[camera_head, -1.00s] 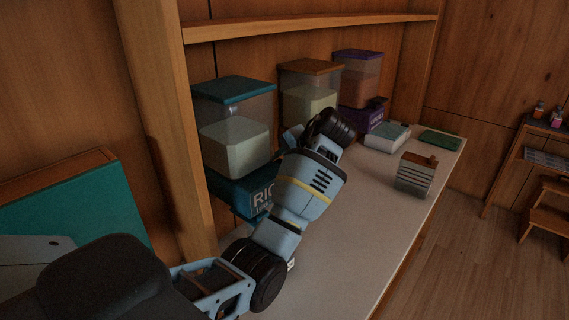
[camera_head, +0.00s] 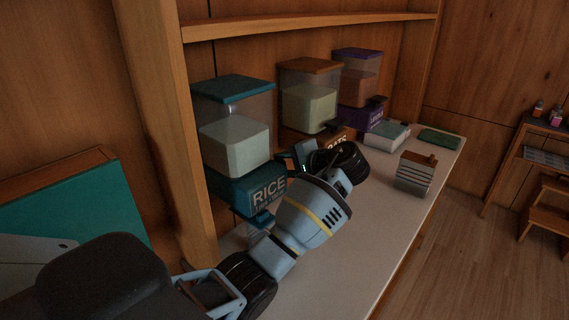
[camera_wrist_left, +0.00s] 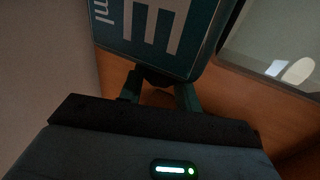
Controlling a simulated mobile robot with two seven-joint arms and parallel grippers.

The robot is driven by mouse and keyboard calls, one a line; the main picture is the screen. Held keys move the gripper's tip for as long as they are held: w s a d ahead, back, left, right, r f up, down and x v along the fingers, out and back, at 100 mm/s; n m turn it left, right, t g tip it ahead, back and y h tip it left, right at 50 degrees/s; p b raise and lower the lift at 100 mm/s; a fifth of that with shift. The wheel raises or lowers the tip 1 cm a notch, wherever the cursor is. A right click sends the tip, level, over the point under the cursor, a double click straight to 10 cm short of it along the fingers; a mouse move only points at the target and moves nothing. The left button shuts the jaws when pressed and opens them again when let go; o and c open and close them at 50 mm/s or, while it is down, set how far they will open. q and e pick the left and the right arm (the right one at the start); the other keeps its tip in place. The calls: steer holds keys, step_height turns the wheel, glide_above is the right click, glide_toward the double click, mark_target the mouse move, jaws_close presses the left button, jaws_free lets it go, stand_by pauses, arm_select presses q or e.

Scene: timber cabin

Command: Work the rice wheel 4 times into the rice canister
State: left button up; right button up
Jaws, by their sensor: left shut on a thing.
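The rice dispenser (camera_head: 235,148) has a teal lid, a clear hopper with pale rice and a teal base labelled RICE (camera_head: 268,192). My left gripper (camera_head: 292,163) is at the right side of this base, partly hidden by my own wrist. In the left wrist view, the fingers (camera_wrist_left: 159,90) are closed about a dark part, the rice wheel (camera_wrist_left: 157,77), just below the teal label plate (camera_wrist_left: 165,30). The wheel is hidden in the head view. I cannot make out the rice canister. My right gripper is not in view.
An oats dispenser (camera_head: 308,95) with a brown lid and a purple-lidded dispenser (camera_head: 357,75) stand further along the counter (camera_head: 345,235). A pale box (camera_head: 386,134), a green flat item (camera_head: 440,138) and a striped stack (camera_head: 414,176) lie beyond my arm. A shelf runs above.

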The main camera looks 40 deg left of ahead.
arm_select(q)
steer(key=shift+f+y, duration=0.15)
steer(key=shift+y, duration=1.05)
steer(key=o, duration=1)
steer(key=shift+c, duration=0.2)
steer(key=shift+d, duration=0.1)
steer(key=v, duration=0.7)
steer(key=shift+d, duration=0.4)
steer(key=shift+s, duration=0.1)
